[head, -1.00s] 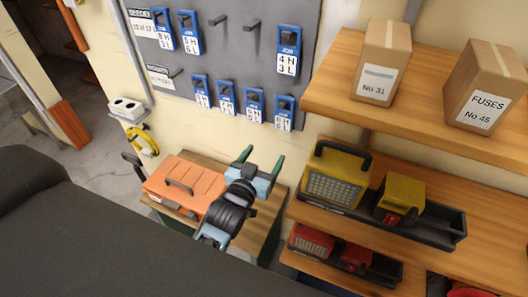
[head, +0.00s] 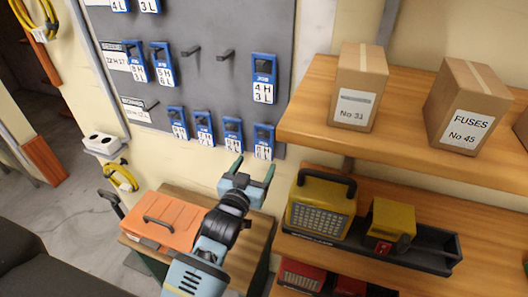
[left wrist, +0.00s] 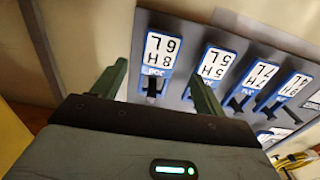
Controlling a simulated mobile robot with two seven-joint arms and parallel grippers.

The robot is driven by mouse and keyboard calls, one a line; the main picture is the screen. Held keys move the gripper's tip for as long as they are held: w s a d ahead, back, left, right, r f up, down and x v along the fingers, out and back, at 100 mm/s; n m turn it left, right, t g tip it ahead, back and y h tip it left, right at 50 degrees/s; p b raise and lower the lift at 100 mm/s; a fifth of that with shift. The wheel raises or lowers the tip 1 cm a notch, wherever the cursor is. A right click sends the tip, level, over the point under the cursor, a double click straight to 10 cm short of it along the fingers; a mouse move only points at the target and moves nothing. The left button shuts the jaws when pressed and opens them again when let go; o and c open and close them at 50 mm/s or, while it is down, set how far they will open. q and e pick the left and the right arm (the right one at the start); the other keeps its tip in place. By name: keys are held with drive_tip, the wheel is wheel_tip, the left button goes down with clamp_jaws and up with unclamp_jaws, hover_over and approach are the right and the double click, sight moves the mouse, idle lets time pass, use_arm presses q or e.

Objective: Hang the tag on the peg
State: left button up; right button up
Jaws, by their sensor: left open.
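Several blue tags with white number labels hang on a grey pegboard (head: 205,85). The lower-right tag (head: 263,140) is just above my left gripper (head: 254,167), which is open and empty. In the left wrist view that tag (left wrist: 160,55), reading 8H 6L, appears upside down between the green fingers, apart from them as far as I can tell. A tag reading 4H 3L (head: 263,78) hangs higher on the right. Two bare pegs show in the upper middle: a left peg (head: 191,51) and a right peg (head: 225,56). My right gripper is out of view.
An orange toolbox (head: 165,218) sits on a low wooden cabinet (head: 255,240) beneath the board.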

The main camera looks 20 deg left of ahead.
sight(263, 147)
use_arm(q)
drive_tip(key=w+b, duration=0.1)
drive_tip(key=w, duration=0.4)
drive_tip(key=shift+w+d+f, duration=0.1)
drive_tip(key=shift+w, duration=1)
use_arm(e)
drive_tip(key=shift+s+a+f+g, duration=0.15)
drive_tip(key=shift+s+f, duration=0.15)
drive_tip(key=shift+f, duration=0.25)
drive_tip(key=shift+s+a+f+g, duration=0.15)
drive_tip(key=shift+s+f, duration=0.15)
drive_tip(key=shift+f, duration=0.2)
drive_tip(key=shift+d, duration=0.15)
use_arm(q)
drive_tip(key=c, duration=0.9)
drive_tip(key=shift+r, duration=0.25)
drive_tip(key=shift+r+p, duration=0.3)
drive_tip(key=shift+r, duration=0.4)
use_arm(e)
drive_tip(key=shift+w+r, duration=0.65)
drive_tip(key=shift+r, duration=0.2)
